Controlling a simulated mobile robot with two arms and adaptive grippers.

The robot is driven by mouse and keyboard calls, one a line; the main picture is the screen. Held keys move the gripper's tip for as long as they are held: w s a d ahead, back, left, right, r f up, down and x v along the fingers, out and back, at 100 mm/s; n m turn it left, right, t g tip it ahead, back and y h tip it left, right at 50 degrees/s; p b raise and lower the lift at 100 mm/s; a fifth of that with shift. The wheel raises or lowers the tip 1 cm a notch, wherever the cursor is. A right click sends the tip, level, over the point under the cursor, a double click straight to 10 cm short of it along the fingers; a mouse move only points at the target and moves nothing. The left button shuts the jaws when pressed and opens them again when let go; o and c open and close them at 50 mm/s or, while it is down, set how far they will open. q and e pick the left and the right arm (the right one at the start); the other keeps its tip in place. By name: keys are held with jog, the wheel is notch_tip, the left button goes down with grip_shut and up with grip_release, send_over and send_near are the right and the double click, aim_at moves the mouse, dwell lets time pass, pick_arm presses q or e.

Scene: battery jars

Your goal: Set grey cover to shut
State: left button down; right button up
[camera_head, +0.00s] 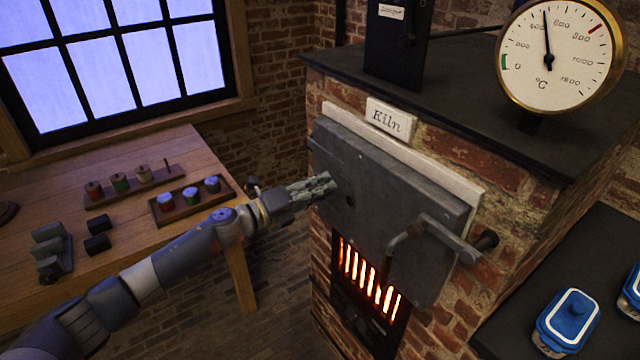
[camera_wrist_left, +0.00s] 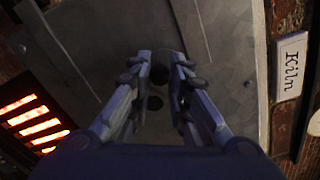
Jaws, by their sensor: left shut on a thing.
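A large grey metal plate (camera_head: 400,190) stands on the kiln front, under the "Kiln" sign, with a bent lever handle (camera_head: 432,232) at its right. My left gripper (camera_head: 330,183) is at the plate's left part, its fingers around a small dark piece. In the left wrist view, the fingers (camera_wrist_left: 160,72) point at the grey plate (camera_wrist_left: 225,60), with that piece between their tips. A round dark hole (camera_wrist_left: 155,103) shows close by; one also shows in the head view (camera_head: 349,200). The fingers partly hide the held piece. My right gripper is not in view.
A glowing grate (camera_head: 368,280) is below the plate. A gauge (camera_head: 558,55) stands on the kiln top. A wooden bench (camera_head: 110,170) with spools and small blocks is at left.

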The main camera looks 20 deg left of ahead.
pick_arm(q)
jog(key=n, duration=0.2)
jog(key=f+n+p, duration=0.1)
jog(key=n, duration=0.1)
jog(key=s+d+f+n+p, duration=0.1)
jog(key=n, duration=0.1)
jog(key=shift+d+f, duration=0.1)
jog(key=shift+f, duration=0.05)
jog(key=n, duration=0.1)
jog(key=d+n+p, duration=0.1)
jog(key=n, duration=0.1)
jog(key=s+f+n+p, duration=0.1)
jog(key=shift+s+d+n, duration=0.1)
jog(key=shift+d+n, duration=0.15)
jog(key=shift+n, duration=0.15)
jog(key=shift+s+d+f+n+p, duration=0.1)
jog(key=shift+s+d+n+p, duration=0.15)
jog(key=shift+n, duration=0.35)
jog(key=shift+s+d+f+n+p, duration=0.1)
jog(key=shift+d+n+p, duration=0.1)
jog(key=shift+n+p, duration=0.3)
jog(key=shift+s+d+f+n+p, duration=0.1)
jog(key=shift+s+d+n+p, duration=0.1)
jog(key=shift+n, duration=0.5)
jog(key=c, duration=1.5)
grip_release()
jog(key=shift+o, duration=0.2)
